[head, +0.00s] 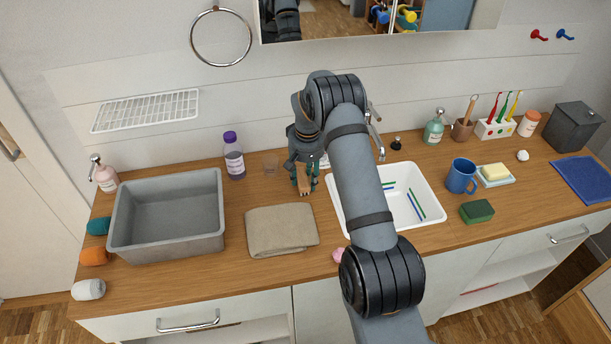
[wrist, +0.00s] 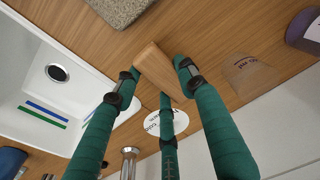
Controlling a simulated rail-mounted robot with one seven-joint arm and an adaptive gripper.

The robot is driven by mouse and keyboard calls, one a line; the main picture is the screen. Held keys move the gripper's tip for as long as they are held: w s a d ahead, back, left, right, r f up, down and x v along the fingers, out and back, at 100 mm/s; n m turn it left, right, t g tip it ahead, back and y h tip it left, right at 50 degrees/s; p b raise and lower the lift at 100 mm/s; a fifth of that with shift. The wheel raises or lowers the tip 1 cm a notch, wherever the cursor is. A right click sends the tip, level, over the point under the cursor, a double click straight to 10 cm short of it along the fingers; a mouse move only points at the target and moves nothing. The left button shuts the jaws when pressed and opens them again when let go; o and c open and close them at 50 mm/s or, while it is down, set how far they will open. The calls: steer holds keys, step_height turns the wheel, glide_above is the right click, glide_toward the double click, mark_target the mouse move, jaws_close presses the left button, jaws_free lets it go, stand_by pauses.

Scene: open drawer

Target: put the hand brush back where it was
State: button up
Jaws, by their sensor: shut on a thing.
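My gripper (head: 304,188) is over the counter between the folded towel and the white sink, pointing down. In the wrist view its green fingers (wrist: 155,85) are shut around a light wooden piece, the hand brush (wrist: 160,70). In the head view the brush (head: 305,191) shows as a small brown end below the fingers. Its bristles are hidden. I cannot tell whether it touches the counter. A white round label with dark print (wrist: 168,122) lies behind the fingers in the wrist view, partly covered by one of them.
A beige folded towel (head: 281,230) lies left of my gripper, and the sink (head: 395,215) is to the right. A purple-capped bottle (head: 234,160) and a small clear item (head: 271,165) stand behind left. A grey basin (head: 118,235) is farther left.

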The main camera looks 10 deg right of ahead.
mark_target(305, 177)
steer(key=shift+f, duration=0.2)
steer(key=o, duration=1.1)
steer(key=r, duration=0.4)
steer(key=s+r+b, duration=0.1)
steer(key=r, duration=0.7)
steer(key=shift+s+r, duration=0.15)
steer(key=shift+r, duration=0.05)
steer(key=f, duration=0.4)
steer(key=w+f, duration=0.1)
steer(key=f, duration=0.3)
steer(key=f+p, duration=0.1)
steer(key=f, duration=0.3)
steer(key=shift+w+f, duration=0.15)
steer(key=shift+r+b, duration=0.65)
steer(key=shift+r, duration=1.4)
